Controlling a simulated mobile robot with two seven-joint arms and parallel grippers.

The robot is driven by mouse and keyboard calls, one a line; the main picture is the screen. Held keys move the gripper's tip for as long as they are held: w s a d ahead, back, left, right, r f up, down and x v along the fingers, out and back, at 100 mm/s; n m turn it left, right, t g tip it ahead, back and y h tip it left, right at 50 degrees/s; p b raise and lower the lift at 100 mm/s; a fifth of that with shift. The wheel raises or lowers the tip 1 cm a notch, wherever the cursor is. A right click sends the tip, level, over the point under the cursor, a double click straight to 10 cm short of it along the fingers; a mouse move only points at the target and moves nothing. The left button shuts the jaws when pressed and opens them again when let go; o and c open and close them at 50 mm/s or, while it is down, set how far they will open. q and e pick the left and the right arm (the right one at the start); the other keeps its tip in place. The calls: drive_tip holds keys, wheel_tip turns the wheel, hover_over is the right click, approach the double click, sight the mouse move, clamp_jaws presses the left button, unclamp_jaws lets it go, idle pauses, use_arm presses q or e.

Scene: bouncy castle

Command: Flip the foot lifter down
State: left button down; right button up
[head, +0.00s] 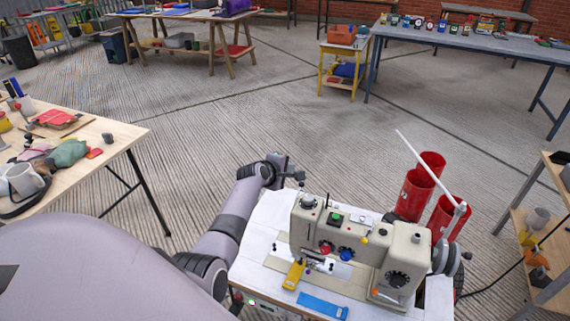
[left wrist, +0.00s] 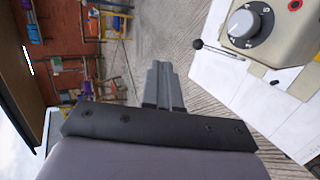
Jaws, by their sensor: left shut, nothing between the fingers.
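The cream sewing machine (head: 340,235) stands on a white-topped table in the head view. Its near end, with a grey dial (left wrist: 241,23), shows in the upper right of the left wrist view. A thin lever with a black ball end (left wrist: 198,44) sticks out from that end; it looks like the foot lifter.
Red cylinders (head: 419,192) stand behind the machine, with a pale rod slanting across them. A yellow piece (head: 294,274) and a blue strip (head: 322,305) lie in front of it. A cluttered wooden table (head: 120,135) is at left. Open floor lies behind.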

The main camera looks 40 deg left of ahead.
use_arm(q)
drive_tip(key=shift+s+r, duration=0.75)
drive_tip(key=shift+r, duration=0.3)
drive_tip(key=s+d+f+m+g, duration=0.1)
drive_tip(key=s+d+f+m, duration=0.35)
drive_tip(key=s+m, duration=0.2)
drive_tip(key=s+d+f+m, duration=0.4)
drive_tip(key=s+f+m, duration=0.2)
drive_tip(key=s, duration=0.2)
drive_tip(key=s+d+m+h, duration=0.3)
drive_tip(key=s+d+m, duration=0.7)
drive_tip(key=s+d, duration=0.4)
drive_tip(key=s+f, duration=0.1)
drive_tip(key=s, duration=0.3)
drive_tip(key=shift+s+d+g+h, duration=0.15)
drive_tip(key=shift+d+g+h, duration=0.05)
drive_tip(key=shift+g+h, duration=0.1)
drive_tip(key=shift+a, duration=0.1)
